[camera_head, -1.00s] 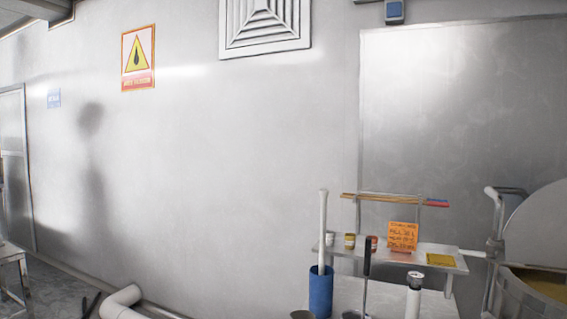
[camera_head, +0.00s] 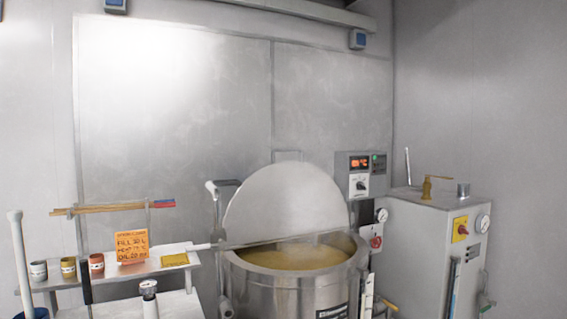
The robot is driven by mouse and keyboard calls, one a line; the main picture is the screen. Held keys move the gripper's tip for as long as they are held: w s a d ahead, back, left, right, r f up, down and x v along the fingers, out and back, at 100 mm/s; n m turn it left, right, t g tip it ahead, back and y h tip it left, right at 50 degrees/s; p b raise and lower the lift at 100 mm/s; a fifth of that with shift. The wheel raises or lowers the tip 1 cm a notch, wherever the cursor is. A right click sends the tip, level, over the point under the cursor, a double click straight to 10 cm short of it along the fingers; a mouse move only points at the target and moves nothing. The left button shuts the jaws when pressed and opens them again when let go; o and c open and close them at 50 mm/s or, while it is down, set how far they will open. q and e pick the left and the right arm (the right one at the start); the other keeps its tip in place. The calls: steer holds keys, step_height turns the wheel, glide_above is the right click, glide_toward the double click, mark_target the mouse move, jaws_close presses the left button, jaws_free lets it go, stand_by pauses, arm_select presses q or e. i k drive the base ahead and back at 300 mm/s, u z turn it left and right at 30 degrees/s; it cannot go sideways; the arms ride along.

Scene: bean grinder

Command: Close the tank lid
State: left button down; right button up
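The tank (camera_head: 300,289) is a round steel vessel right of the picture's middle, with yellowish liquid (camera_head: 292,257) inside. Its round steel lid (camera_head: 287,203) stands open, tilted up at the back of the rim. A thin bar crosses at the lid's lower edge. Neither of my grippers shows in the head view, so their state is hidden.
A side table (camera_head: 172,303) at the left holds small jars (camera_head: 68,267), an orange note (camera_head: 131,246) and a yellow card (camera_head: 175,260). A steel cabinet (camera_head: 425,235) with gauges stands further right.

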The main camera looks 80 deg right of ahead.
mark_target(239, 225)
steer(key=z, duration=2.35)
